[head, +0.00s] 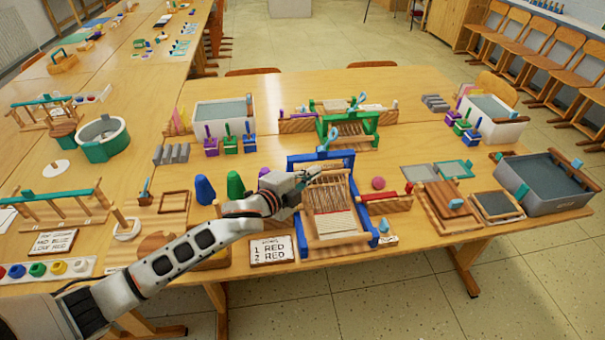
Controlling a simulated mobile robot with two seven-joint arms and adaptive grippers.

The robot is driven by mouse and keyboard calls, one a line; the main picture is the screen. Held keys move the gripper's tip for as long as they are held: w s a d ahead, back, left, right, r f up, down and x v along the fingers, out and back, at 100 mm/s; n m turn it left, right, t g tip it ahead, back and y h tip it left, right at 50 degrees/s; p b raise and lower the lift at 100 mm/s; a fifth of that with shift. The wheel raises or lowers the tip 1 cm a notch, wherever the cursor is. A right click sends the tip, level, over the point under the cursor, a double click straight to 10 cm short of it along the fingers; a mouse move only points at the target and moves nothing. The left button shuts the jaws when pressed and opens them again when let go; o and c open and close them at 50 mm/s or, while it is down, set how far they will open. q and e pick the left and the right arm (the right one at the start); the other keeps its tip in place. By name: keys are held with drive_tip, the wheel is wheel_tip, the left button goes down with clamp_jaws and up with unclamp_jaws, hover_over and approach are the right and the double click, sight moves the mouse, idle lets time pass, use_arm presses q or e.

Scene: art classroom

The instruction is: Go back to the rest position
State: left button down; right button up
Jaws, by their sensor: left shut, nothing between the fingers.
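My left arm reaches in from the lower left, over the near edge of the wooden table (375,252). My left gripper (314,174) is shut and empty. It is at the upper left of the blue-framed loom (327,220), in front of its top bar as seen here; I cannot tell whether it touches the loom. The loom stands upright with tan threads and a red and white woven part. My right gripper is not in view.
A green-framed loom (348,128) stands behind. Blue and green cones (235,184) stand close beside my left forearm. A wooden box (384,206) and a grey tub (543,183) are to the right. Tiled floor lies open in front of the table.

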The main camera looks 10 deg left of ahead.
use_arm(q)
drive_tip(key=s+a+f+n+g+y, duration=0.35)
drive_tip(key=s+a+n+y, duration=0.3)
drive_tip(key=s+a, duration=0.9)
drive_tip(key=s+a+f+n+g+y, duration=0.3)
drive_tip(key=s+a+f+n+y, duration=0.35)
drive_tip(key=s+a, duration=0.9)
drive_tip(key=s+d+f+n+t+h, duration=0.1)
drive_tip(key=d+f+n+t+h, duration=0.2)
drive_tip(key=d+f+h, duration=0.4)
drive_tip(key=d+f+n, duration=0.1)
drive_tip(key=d+f, duration=0.6)
drive_tip(key=d, duration=0.2)
drive_tip(key=shift+s+h, duration=0.3)
drive_tip(key=shift+h, duration=0.1)
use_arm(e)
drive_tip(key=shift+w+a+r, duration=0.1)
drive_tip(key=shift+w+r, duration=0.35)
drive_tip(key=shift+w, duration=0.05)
use_arm(q)
drive_tip(key=shift+d+f, duration=0.1)
